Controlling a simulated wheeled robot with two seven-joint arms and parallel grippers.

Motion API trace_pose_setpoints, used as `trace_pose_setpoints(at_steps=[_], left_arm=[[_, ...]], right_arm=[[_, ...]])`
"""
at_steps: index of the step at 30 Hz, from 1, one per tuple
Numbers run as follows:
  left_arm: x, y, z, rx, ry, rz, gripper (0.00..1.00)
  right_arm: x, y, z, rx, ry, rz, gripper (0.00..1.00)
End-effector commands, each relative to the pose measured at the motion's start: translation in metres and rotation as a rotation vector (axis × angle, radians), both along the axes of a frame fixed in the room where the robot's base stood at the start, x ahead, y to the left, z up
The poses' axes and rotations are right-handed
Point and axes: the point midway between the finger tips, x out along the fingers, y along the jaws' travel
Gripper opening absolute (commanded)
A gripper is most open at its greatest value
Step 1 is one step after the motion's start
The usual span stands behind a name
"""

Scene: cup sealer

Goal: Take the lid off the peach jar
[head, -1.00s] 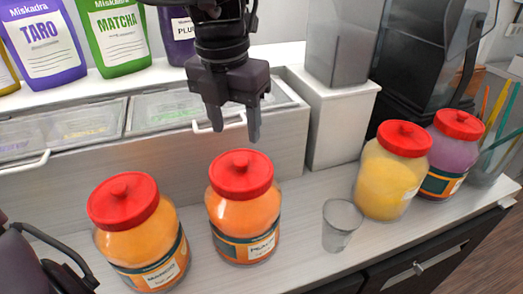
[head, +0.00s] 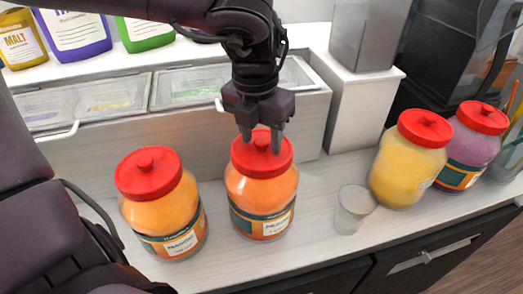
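The middle jar (head: 262,200) holds orange contents under a red lid (head: 243,157) with a knob. I take it to be the peach jar, though its label is too blurred to read surely. It stands upright with the lid on. My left gripper (head: 262,143) points down right over this lid. Its fingers are apart, one on each side of the knob, and look open; I cannot tell whether they touch it. A similar orange jar (head: 163,215) with a red lid stands to the left. My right gripper is not in view.
A clear cup (head: 353,210) stands right of the middle jar. A yellow jar (head: 408,165) and a purple jar (head: 470,150) stand farther right. A topping bin unit (head: 200,130) runs behind. The counter in front is narrow, with free room beside the cup.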

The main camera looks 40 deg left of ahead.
Motion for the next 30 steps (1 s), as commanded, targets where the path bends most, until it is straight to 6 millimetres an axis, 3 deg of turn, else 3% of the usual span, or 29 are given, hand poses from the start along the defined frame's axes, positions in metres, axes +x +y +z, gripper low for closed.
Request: trace_pose_setpoints(at_steps=[2, 9, 17, 23, 26, 30], left_arm=[[0.0, 0.0, 0.0, 0.0, 0.0, 0.0, 0.36], [0.0, 0.0, 0.0, 0.0, 0.0, 0.0, 0.05], [0.0, 0.0, 0.001, 0.0, -0.001, 0.0, 0.04], [0.001, 0.0, 0.014, 0.001, -0.003, 0.0, 0.04], [0.001, 0.0, 0.029, 0.002, -0.006, 0.001, 0.04], [0.001, 0.0, 0.064, 0.003, -0.01, 0.003, 0.04]], right_arm=[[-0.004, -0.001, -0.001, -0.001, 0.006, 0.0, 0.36], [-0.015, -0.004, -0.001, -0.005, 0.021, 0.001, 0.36], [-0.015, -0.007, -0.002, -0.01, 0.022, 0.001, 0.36], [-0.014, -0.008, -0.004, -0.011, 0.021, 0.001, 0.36], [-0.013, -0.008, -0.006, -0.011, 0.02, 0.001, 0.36], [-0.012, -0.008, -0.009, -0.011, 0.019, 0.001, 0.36]])
